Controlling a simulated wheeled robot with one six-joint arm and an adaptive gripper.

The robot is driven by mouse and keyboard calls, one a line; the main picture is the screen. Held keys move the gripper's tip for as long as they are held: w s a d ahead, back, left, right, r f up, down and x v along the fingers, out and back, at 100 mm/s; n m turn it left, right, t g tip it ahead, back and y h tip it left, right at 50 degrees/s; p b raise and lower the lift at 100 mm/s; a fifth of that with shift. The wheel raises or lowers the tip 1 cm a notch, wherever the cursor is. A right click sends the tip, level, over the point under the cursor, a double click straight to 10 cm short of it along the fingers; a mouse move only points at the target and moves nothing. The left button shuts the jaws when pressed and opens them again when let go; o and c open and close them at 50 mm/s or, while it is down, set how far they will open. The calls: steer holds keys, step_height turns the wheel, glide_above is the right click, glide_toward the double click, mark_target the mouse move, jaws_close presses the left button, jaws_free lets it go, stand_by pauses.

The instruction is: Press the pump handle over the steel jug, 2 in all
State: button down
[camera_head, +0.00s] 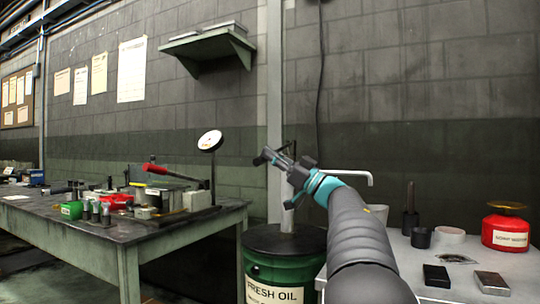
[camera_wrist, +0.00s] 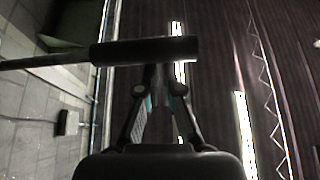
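The black grip of the pump handle (camera_wrist: 145,50) lies across my gripper's fingertips in the wrist view, with a thin rod running left from it. My gripper (camera_wrist: 161,85) has its fingers drawn together; the grip hides their very tips, and I cannot tell whether they touch it. In the head view my gripper (camera_head: 275,157) is above the green oil drum (camera_head: 270,278), beside the pump. The pump's pale spout (camera_head: 350,173) reaches right and bends down.
A pale table (camera_head: 440,285) at right holds a red tin (camera_head: 506,230), dark and pale cups and small blocks. A dark workbench (camera_head: 95,235) with tools and a round dial (camera_head: 210,140) stands left. A wall shelf (camera_head: 208,45) hangs above.

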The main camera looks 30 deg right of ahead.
step_height(320, 180, up, 4)
steer(key=p, duration=0.4)
steer(key=b+v, duration=0.2)
steer(key=v, duration=0.8)
steer(key=shift+s, duration=0.5)
